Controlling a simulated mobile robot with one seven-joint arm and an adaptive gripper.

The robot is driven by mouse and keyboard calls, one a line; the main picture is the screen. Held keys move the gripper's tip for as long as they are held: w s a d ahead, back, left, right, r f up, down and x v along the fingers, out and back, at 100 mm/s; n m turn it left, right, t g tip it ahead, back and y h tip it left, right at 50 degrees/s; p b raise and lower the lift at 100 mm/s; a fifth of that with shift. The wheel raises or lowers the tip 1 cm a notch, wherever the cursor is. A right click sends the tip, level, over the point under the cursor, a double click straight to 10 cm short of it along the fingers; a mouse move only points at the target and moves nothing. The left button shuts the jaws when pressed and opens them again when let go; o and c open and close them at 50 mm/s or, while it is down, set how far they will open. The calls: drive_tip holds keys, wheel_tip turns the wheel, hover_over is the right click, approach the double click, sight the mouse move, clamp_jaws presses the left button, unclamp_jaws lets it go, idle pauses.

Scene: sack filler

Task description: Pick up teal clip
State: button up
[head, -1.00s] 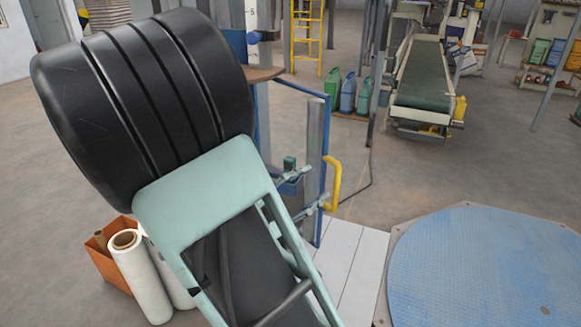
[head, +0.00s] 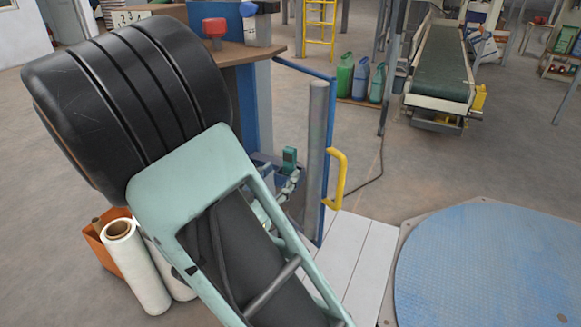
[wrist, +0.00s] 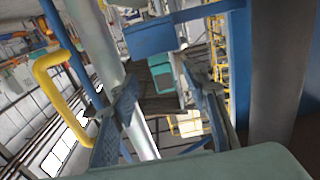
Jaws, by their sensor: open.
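The teal clip (head: 289,157) is small and sits at the blue bracket beside the grey post. In the wrist view a teal block (wrist: 180,75), which looks like the clip, shows beyond and between my fingers. My gripper (wrist: 165,95) is open, with one finger on each side of the view and nothing between the tips. In the head view my gripper (head: 286,187) is mostly hidden behind my arm, its fingers just below the clip. I cannot tell whether they touch it.
A yellow handle (head: 337,178) and a grey post (head: 318,140) stand close on the right. A brown table (head: 235,50) with a red-topped object (head: 214,27) is behind. White rolls (head: 137,265) stand lower left. A blue round platform (head: 490,265) lies right.

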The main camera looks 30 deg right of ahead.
sight(288, 162)
drive_tip(key=shift+r+b+x, duration=0.2)
drive_tip(key=shift+b+x, duration=0.55)
drive_tip(key=shift+x, duration=2.4)
drive_tip(key=shift+a, duration=0.1)
drive_tip(key=shift+c, duration=0.6)
clamp_jaws()
